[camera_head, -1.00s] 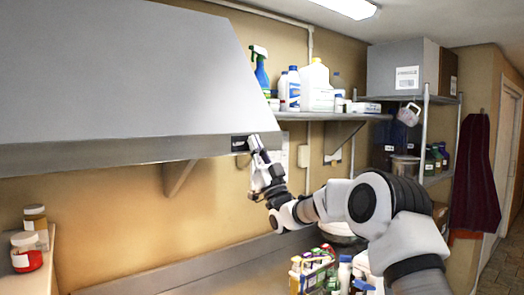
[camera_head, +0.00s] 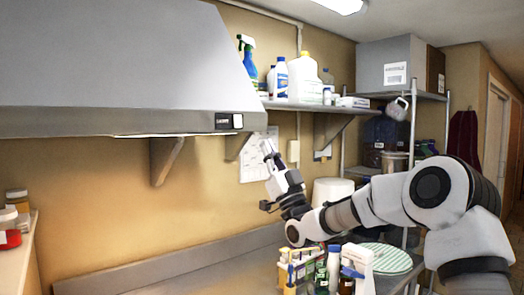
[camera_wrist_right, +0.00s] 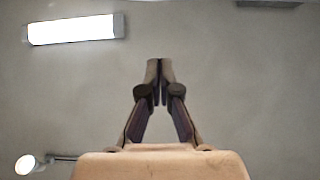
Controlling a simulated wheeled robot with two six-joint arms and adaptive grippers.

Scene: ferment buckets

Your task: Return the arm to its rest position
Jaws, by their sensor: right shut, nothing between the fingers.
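My right arm comes in from the right in the head view. Its gripper (camera_head: 268,150) points up and to the left, in front of the tan wall and a paper sheet, to the right of and below the hood's lower edge. In the right wrist view the gripper's fingers (camera_wrist_right: 159,72) meet at the tips, with nothing between them. That view looks toward the ceiling (camera_wrist_right: 225,60). My left gripper is not in view.
The grey hood (camera_head: 120,65) fills the upper left. A wall shelf (camera_head: 310,106) holds bottles and a spray bottle (camera_head: 248,65). Below the arm, the counter (camera_head: 225,272) carries several bottles and a green-striped round item (camera_head: 388,260). Jars (camera_head: 17,205) stand at the far left.

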